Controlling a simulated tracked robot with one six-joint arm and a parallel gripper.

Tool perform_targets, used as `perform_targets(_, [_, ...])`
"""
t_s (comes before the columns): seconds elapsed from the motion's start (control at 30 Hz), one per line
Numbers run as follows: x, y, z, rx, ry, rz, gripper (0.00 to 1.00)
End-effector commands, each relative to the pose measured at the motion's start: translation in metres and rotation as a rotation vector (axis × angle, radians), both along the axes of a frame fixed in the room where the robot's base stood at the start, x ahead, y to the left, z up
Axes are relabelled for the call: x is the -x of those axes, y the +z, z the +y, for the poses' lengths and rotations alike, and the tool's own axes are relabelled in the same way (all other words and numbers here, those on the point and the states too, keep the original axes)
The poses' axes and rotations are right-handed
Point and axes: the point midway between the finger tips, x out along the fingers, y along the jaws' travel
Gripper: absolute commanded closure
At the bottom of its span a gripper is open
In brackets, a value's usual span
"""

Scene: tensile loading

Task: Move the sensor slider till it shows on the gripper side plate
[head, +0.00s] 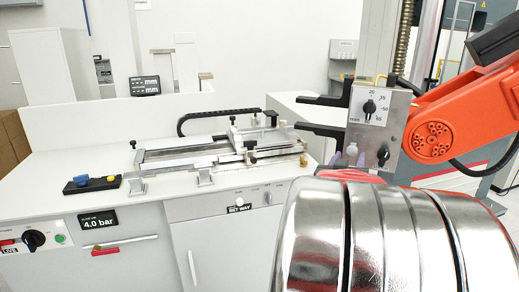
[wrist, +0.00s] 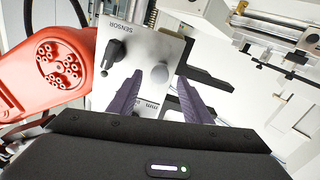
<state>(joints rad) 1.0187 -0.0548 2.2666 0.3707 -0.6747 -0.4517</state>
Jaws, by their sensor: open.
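The grey metal side plate (head: 396,128) stands upright at the right of the head view. It also fills the upper middle of the wrist view (wrist: 168,45), turned over. In the wrist view the word SENSOR is printed near the dark knob (wrist: 111,58). Contact cannot be told. No separate slider is clearly distinguishable.
An orange arm (head: 455,118) reaches the plate from the right. Black jaws (head: 320,130) project to its left. A white bench (head: 60,180) with a metal slide fixture (head: 190,155) and a small black box (head: 92,184) stands at left.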

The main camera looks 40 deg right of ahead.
Motion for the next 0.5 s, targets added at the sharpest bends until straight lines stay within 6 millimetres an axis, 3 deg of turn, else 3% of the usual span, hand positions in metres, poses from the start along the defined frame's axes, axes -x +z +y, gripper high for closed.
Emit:
perform_targets(0.23, [-0.003, 0.0, -0.024, 0.0, -0.001, 0.0, 0.55])
perform_targets(0.5, [-0.006, 0.0, -0.028, 0.0, 0.003, -0.001, 0.55])
